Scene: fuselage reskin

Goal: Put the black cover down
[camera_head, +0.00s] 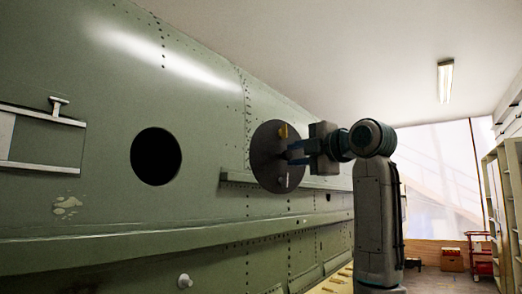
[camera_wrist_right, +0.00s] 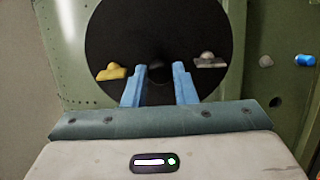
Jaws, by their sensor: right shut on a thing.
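The black cover (camera_head: 266,157) is a round dark disc in front of the green fuselage wall, right of the round dark opening in it. My right gripper (camera_head: 293,152) is shut on the cover's middle and holds it upright. In the right wrist view the cover (camera_wrist_right: 160,30) fills the upper middle, with the blue fingers (camera_wrist_right: 158,84) closed at its centre. A yellow knob (camera_wrist_right: 112,71) and a grey knob (camera_wrist_right: 208,60) sit on its face. I cannot tell whether the cover touches the wall. My left gripper is not in view.
The green fuselage wall (camera_head: 100,90) has a dark round opening (camera_head: 156,156) and a ledge (camera_head: 130,245) along it below. A bracket frame (camera_head: 40,140) juts at the left. Shelves (camera_head: 505,190) and a red cart (camera_head: 480,255) stand far right.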

